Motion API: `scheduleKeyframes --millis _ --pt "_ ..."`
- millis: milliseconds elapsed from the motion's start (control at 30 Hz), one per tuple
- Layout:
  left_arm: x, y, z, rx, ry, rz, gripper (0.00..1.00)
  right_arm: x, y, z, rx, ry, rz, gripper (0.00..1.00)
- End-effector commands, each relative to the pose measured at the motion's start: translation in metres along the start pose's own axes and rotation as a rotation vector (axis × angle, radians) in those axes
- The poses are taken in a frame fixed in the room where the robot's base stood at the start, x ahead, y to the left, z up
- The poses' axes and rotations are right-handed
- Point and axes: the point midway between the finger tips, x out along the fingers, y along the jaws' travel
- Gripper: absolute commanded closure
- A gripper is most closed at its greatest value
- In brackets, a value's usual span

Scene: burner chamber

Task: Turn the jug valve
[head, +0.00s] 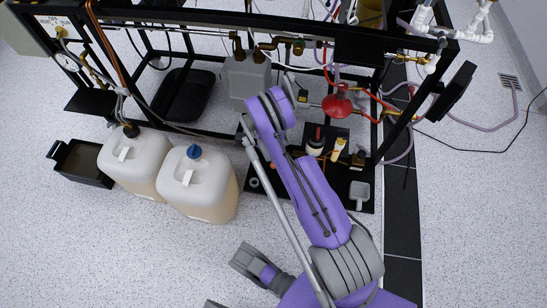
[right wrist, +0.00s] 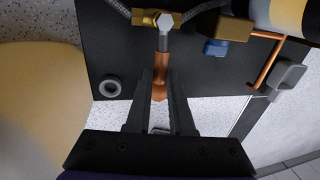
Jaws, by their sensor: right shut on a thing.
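A brass valve (right wrist: 160,18) with braided hoses shows at the top of the right wrist view. A copper-coloured handle (right wrist: 160,84) hangs from it. My right gripper (right wrist: 162,98) is shut on this handle, with one dark finger on each side of it. In the head view my purple right arm covers the valve and the right fingertips. Two cream jugs, one with a dark cap and hose (head: 138,163) and one with a blue cap (head: 203,190), stand left of the arm. A grey end that looks like my left gripper (head: 246,262) is low in the head view; its fingers are unclear.
A black frame rack (head: 187,134) stands behind the jugs. A black tray (head: 285,190) with bottles lies under the arm. An empty black bin (head: 82,165) is at far left. Hoses cross the floor at right. The speckled floor at front left is clear.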

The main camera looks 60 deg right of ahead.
Motion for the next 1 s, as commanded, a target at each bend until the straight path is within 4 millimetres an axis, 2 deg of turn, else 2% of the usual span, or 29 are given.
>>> scheduleKeyframes --millis 333,367,500,833,1000 --pt "0.0 0.0 0.0 0.0 0.0 0.0 0.5 0.0 -0.002 0.0 -0.003 -0.002 -0.003 1.0" --pt "0.0 0.0 0.0 0.0 0.0 0.0 0.5 0.0 -0.002 0.0 -0.002 -0.002 -0.003 0.76" --pt "0.0 0.0 0.0 0.0 0.0 0.0 0.5 0.0 -0.001 0.0 -0.002 -0.002 -0.003 0.51" --pt "-0.001 0.0 0.0 0.0 0.0 0.0 0.5 -0.002 -0.001 0.0 -0.002 -0.002 -0.001 0.49" --pt "-0.007 0.0 -0.001 0.0 0.002 0.0 0.5 -0.022 -0.001 0.0 -0.002 -0.002 -0.001 0.49"
